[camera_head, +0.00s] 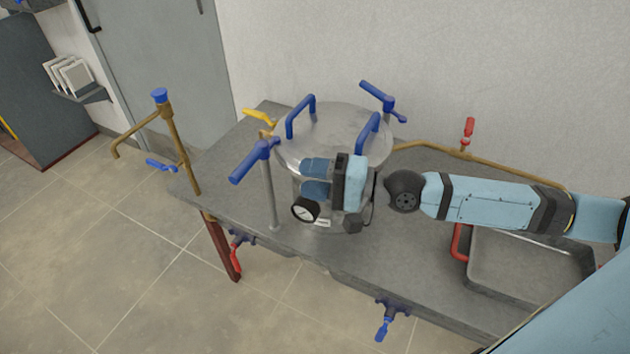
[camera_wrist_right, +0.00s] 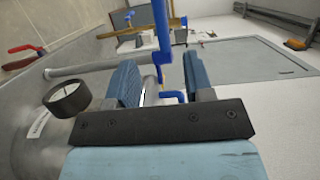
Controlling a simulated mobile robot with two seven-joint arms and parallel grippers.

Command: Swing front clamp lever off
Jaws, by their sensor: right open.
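The front clamp lever (camera_head: 255,160) is a blue bar on top of an upright grey post (camera_head: 271,205), at the front left of the steel vessel (camera_head: 365,195). Its long end points toward the lower left, away from the lid (camera_head: 335,135). My right gripper (camera_head: 303,178) is open in front of the vessel, a little right of the post. In the right wrist view the blue lever (camera_wrist_right: 162,30) shows beyond and between the spread fingers (camera_wrist_right: 158,75). No contact is visible. My left gripper is not in view.
A pressure gauge (camera_head: 306,209) sits close below my right gripper. A second blue clamp lever (camera_head: 378,95) stands behind the lid, which has two blue handles. A brass pipe (camera_head: 175,140) rises at the table's left end. A sink basin (camera_head: 530,270) lies at the right.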

